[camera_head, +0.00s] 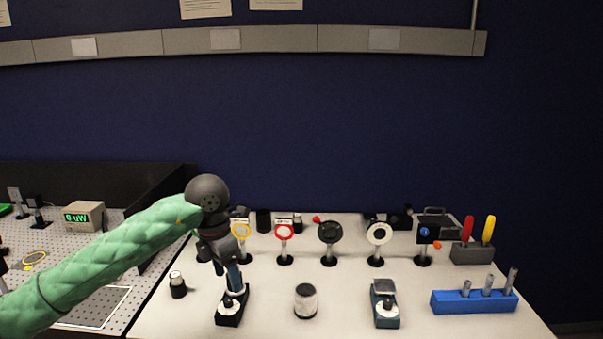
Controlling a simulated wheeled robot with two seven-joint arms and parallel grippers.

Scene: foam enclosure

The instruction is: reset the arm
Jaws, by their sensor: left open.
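My left arm (100,262) comes in from the left in a green quilted sleeve. It bends at a dark round joint (208,192) and the dark wrist hangs downward. My left gripper (234,284) is open and points down, just above or in front of a small black-based device (229,319) with a pale round part. Whether the fingers touch the device cannot be told. My right gripper is not in view.
The white table holds a row of round optic mounts (284,232), a jar (306,301), a second device (385,304), a blue holder (474,302) and a grey screwdriver block (472,253). A perforated board with a meter (84,216) is at left.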

